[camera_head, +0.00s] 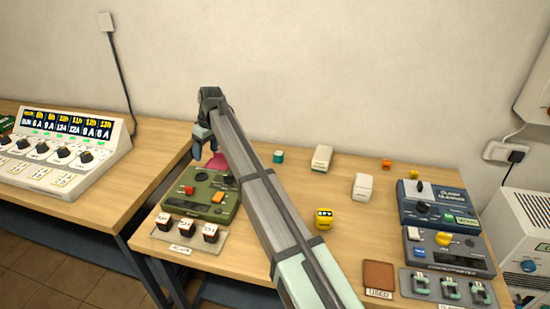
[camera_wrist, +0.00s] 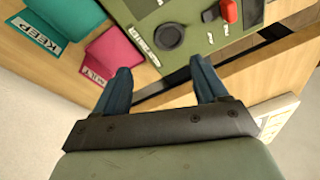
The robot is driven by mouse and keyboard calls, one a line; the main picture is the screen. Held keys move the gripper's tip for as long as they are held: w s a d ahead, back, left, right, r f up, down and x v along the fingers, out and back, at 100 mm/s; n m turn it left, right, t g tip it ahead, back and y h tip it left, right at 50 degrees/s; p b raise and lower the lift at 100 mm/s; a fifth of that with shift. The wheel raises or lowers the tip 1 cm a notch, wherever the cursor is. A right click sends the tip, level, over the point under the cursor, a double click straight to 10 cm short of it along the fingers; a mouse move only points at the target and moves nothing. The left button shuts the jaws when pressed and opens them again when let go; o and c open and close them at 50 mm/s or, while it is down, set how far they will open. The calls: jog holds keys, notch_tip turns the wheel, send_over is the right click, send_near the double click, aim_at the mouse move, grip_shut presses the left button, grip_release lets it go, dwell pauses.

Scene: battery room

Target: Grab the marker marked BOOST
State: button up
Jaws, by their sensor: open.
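I cannot read the word BOOST on anything in either view. Three small dark blocks with pale markings (camera_head: 187,230) stand in a row on a labelled strip at the table's front left; their words are too small to read. A yellow marker-like piece with a dark band (camera_head: 324,218) sits mid-table, its marking unreadable. My gripper (camera_head: 203,150) is above the table's left part, near the green device (camera_head: 222,212). In the wrist view its two blue fingers (camera_wrist: 160,80) are apart with nothing held between them. The green device's edge (camera_wrist: 150,45) shows just beyond the fingers.
A pink pad (camera_wrist: 112,58) and a teal KEEP pad (camera_wrist: 65,18) lie beside the device. White blocks (camera_head: 322,158), a teal piece (camera_head: 278,157) and an orange piece (camera_head: 386,164) stand farther back. Blue (camera_head: 437,204) and grey (camera_head: 449,252) devices and a brown USED pad (camera_head: 379,276) are right.

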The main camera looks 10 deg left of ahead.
jog(key=w+d+n+h, duration=0.1)
jog(key=w+d+n, duration=0.1)
jog(key=w+d, duration=1.05)
jog(key=r+h, duration=0.1)
jog(key=h, duration=0.1)
send_over(279, 153)
jog(key=shift+n, duration=0.4)
jog(key=f, duration=0.8)
jog(key=shift+s+d, duration=0.2)
jog(key=shift+d, duration=0.15)
jog(key=shift+a+f, duration=0.15)
jog(key=shift+f, duration=1.2)
jog(key=shift+a+f, duration=0.1)
jog(key=shift+f, duration=1.25)
jog(key=c, duration=1)
